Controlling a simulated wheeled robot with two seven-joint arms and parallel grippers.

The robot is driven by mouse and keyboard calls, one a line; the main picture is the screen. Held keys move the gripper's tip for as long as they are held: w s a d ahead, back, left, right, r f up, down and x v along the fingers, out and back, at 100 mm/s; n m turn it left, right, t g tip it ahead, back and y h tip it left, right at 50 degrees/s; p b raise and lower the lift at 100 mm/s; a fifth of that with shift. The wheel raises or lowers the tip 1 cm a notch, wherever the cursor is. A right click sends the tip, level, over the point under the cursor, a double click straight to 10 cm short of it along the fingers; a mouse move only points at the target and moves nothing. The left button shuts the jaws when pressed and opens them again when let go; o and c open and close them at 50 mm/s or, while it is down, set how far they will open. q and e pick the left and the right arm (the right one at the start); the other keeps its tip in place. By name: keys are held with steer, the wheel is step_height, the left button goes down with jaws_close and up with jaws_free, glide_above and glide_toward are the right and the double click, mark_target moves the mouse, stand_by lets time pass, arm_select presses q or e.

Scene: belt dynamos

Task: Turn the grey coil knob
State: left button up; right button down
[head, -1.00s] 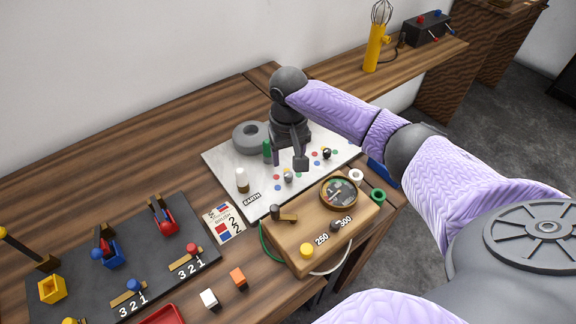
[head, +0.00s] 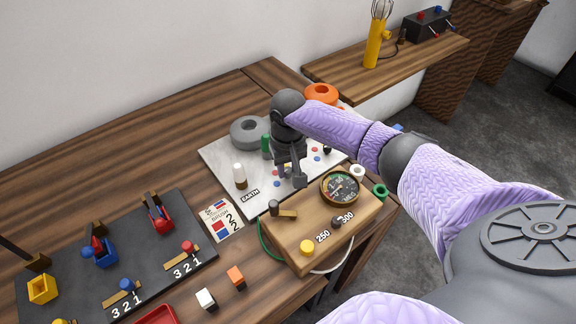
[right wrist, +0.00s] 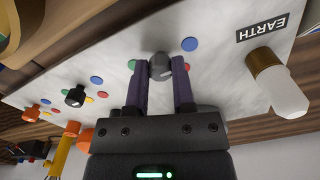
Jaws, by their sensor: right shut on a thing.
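The grey coil knob (right wrist: 160,66) stands on the white marble-like panel (head: 222,160) and shows between my fingertips in the right wrist view. My right gripper (head: 289,178) is down at the panel, and its two dark fingers are shut on the knob, as the right wrist view (right wrist: 160,75) shows. In the head view the fingers hide the knob. Coloured dots surround it. My left gripper is out of view.
A black knob (right wrist: 75,97) and an orange knob (right wrist: 31,113) stand along the same panel. A white-tipped post (head: 239,175), a grey ring (head: 249,132) and an orange ring (head: 321,94) are near. A wooden meter box (head: 290,237) stands in front.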

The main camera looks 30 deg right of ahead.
steer(key=shift+r+m+p, duration=0.2)
steer(key=shift+m+p, duration=0.3)
steer(key=shift+p, duration=0.25)
steer(key=m+p, duration=0.4)
steer(key=shift+a, duration=0.1)
steer(key=m+p, duration=0.2)
steer(key=m, duration=0.1)
steer(key=shift+w+m, duration=0.1)
steer(key=shift+m, duration=0.2)
steer(key=shift+f+m+p, duration=0.15)
steer(key=shift+m+p, duration=0.35)
steer(key=shift+m, duration=1)
steer(key=shift+c, duration=2.3)
jaws_free()
